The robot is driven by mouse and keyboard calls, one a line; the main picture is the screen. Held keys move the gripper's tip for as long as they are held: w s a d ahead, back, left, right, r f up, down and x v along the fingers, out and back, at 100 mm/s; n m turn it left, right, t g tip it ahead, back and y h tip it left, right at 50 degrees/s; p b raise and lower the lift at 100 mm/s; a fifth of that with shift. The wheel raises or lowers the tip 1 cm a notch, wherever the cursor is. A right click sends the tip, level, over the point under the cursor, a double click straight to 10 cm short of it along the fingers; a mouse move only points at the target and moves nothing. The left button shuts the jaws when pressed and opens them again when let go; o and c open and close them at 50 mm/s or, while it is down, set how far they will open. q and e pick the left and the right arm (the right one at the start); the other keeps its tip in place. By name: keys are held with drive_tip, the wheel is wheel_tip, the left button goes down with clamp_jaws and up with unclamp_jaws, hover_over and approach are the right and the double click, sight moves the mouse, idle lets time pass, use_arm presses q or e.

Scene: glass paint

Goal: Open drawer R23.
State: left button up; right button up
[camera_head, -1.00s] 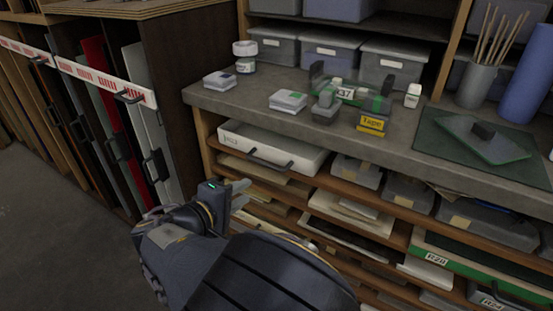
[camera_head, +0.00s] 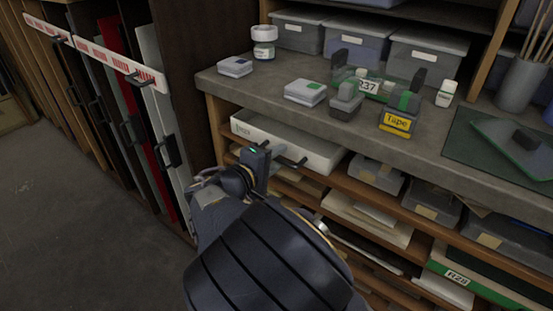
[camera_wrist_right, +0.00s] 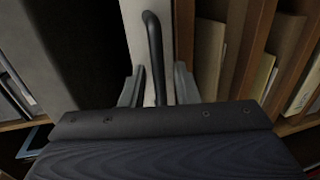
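The white drawer (camera_head: 320,152) sits under the left end of the counter and looks closed. A small marking on its front is too small to read. Its dark bar handle (camera_head: 292,161) is at my right gripper (camera_head: 266,163). In the right wrist view the handle (camera_wrist_right: 153,50) lies between the two fingers of my right gripper (camera_wrist_right: 157,86), which stand apart on either side with gaps. A green-edged drawer (camera_head: 470,284) at lower right carries a label whose number I cannot read surely. My left gripper is not in view.
The counter (camera_head: 225,82) holds small boxes, a jar (camera_head: 264,42), a tape box (camera_head: 398,122) and a green cutting mat (camera_head: 490,145). Open shelves with grey bins (camera_head: 376,176) lie below. An upright panel rack (camera_head: 150,85) stands left. Floor (camera_head: 60,200) at left is clear.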

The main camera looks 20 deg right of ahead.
drive_tip(key=shift+c, duration=0.3)
clamp_jaws()
